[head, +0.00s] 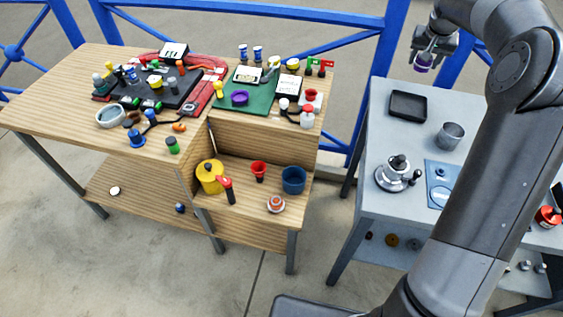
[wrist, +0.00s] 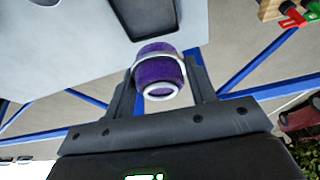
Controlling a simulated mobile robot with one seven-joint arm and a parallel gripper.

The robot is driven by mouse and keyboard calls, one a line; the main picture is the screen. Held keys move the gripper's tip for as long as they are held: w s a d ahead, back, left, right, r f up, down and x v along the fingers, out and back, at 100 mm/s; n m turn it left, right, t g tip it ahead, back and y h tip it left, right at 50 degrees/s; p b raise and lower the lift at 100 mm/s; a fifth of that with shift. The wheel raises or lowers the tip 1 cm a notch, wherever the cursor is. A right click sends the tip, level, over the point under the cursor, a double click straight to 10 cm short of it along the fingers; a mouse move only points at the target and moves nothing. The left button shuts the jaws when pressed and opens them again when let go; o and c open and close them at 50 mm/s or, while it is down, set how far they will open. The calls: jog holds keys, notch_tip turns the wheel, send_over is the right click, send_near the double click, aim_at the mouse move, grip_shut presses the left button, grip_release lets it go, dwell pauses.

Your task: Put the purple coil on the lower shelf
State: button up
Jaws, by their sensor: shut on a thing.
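The purple coil (wrist: 160,72), a short purple cylinder with white rims, sits between the two fingers of my gripper (wrist: 163,58) in the wrist view. The gripper is shut on it. In the head view my gripper (head: 424,56) hangs high at the upper right, past the grey table's far edge, with the purple coil (head: 422,64) small beneath it. A low wooden shelf (head: 145,202) lies under the wooden bench at left, with a white disc and a small blue item on it. The grey table also has a lower shelf (head: 376,257), partly hidden by my arm.
The wooden bench (head: 50,105) holds many small items. Its recessed level (head: 250,205) holds a yellow pot (head: 209,177), a blue pot (head: 293,180) and red items. The grey table (head: 385,140) carries a black tray, a winch and a metal cup. Blue railings run behind.

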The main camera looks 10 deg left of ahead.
jog(key=s+a+n+y, duration=0.1)
jog(key=s+a+n, duration=0.2)
jog(key=s+a, duration=0.5)
jog(key=s+a+n+y, duration=0.15)
jog(key=s+a, duration=0.25)
jog(key=a, duration=0.8)
jog(key=s+a+f+n+g, duration=0.1)
jog(key=s+a+f+n, duration=0.15)
jog(key=s+a, duration=0.55)
jog(key=s+a+f+n, duration=0.25)
jog(key=s+a, duration=0.25)
jog(key=s, duration=0.7)
jog(key=y, duration=0.1)
send_over(250, 198)
jog(key=s+d, duration=0.1)
jog(key=shift+n, duration=0.25)
notch_tip(250, 198, down, 29)
jog(key=shift+d, duration=0.15)
jog(key=shift+f, duration=2)
